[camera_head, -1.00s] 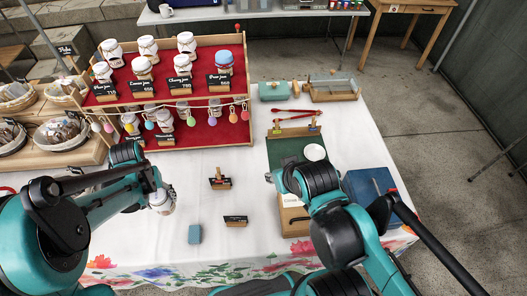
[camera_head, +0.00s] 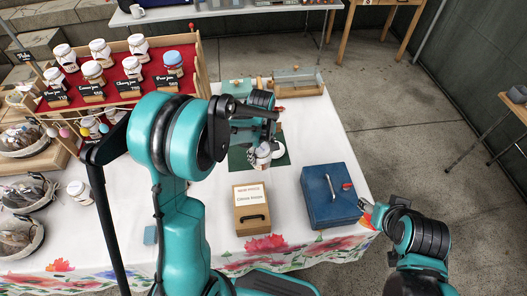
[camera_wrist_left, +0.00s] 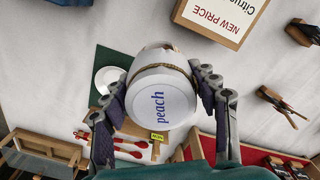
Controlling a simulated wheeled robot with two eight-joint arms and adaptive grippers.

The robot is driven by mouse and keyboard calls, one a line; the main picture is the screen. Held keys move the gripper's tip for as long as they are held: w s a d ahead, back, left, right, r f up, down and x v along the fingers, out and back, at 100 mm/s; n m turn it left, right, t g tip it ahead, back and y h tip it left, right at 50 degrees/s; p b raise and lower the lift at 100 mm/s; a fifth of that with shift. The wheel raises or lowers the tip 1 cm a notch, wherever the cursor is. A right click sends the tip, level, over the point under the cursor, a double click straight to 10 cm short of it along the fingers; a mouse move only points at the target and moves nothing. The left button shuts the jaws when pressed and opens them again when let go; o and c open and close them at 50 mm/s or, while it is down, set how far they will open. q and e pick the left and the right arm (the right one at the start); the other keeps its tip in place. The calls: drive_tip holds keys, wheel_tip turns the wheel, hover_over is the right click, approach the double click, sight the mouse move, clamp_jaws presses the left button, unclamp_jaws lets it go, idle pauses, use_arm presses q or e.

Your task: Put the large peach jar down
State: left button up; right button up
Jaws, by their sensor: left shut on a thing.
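The large peach jar (camera_wrist_left: 163,100) has a white lid that reads "peach". It sits between the two fingers of my left gripper (camera_wrist_left: 162,103), which is shut on its sides. In the head view the jar (camera_head: 262,157) hangs below my left gripper (camera_head: 264,140), over or near the green mat (camera_head: 238,160). I cannot tell whether its base touches anything. A white round plate (camera_wrist_left: 106,78) lies on the mat beside the jar in the left wrist view. My right gripper (camera_head: 368,208) is low at the table's right edge, and its fingers are too small to read.
A wooden box (camera_head: 252,222) with a "NEW PRICE" sign and a blue case (camera_head: 331,196) stand in front of the mat. A wooden tray (camera_head: 298,84) is behind it. The jar shelf (camera_head: 199,66) stands at the left, with another jar (camera_head: 78,191) on the cloth.

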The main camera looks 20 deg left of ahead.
use_arm(q)
drive_tip(key=w+n, duration=0.1)
drive_tip(key=n, duration=0.1)
drive_tip(key=w+n, duration=0.1)
drive_tip(key=n, duration=0.2)
drive_tip(key=w+n, duration=0.1)
drive_tip(key=n, duration=0.2)
drive_tip(key=shift+a+r, duration=0.1)
drive_tip(key=shift+r, duration=0.1)
drive_tip(key=w+n, duration=0.2)
drive_tip(key=n, duration=0.2)
drive_tip(key=n+b, duration=0.1)
drive_tip(key=b, duration=0.4)
hover_over(243, 155)
wheel_tip(243, 155, down, 11)
drive_tip(key=shift+f, duration=0.1)
drive_tip(key=shift+r, duration=0.2)
drive_tip(key=shift+f, duration=0.1)
drive_tip(key=o, duration=1.6)
drive_tip(key=shift+f, duration=0.1)
